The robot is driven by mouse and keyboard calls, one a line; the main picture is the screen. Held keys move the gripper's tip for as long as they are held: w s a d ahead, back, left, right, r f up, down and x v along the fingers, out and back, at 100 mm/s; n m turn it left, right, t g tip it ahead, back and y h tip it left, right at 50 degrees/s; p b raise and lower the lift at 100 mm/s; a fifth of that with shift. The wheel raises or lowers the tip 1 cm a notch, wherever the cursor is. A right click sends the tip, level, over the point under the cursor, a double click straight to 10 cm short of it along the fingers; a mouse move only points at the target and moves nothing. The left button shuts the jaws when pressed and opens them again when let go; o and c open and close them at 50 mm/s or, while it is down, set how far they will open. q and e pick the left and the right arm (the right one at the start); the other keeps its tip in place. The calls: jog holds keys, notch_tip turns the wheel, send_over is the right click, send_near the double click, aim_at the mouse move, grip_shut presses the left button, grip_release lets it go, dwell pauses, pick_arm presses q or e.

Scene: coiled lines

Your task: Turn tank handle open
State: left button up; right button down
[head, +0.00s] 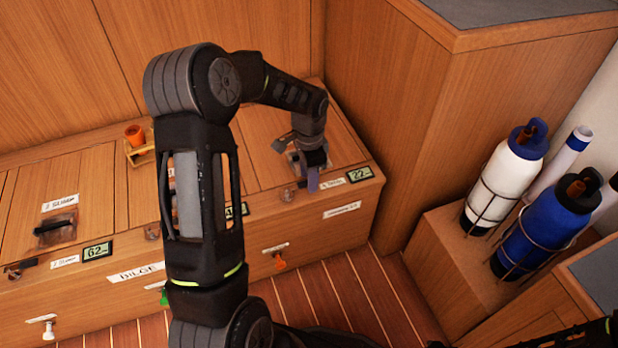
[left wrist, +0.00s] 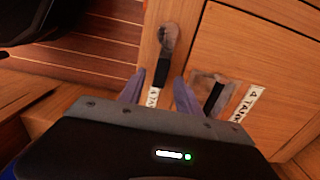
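A tank handle with a black grip (left wrist: 162,70) and a clear round hub (left wrist: 170,38) sits by a "4 TA..." label (left wrist: 153,97) in the left wrist view. In the head view its hub (head: 287,194) shows at the bench's front edge, its grip hidden by my gripper. My left gripper (head: 313,178) is directly at it. In the left wrist view the two fingers (left wrist: 158,92) are apart, one on each side of the black grip. I cannot tell whether they touch it. My right gripper is not in view.
A recessed hatch latch (left wrist: 213,95) is close beside the right finger. Another black tank handle (head: 22,265) is at the left, near a "62" display (head: 97,251). An orange cup (head: 135,135) stands behind. White (head: 515,165) and blue (head: 545,230) bottles stand at right.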

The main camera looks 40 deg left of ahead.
pick_arm(q)
grip_shut()
dwell(0.5)
dwell(1.0)
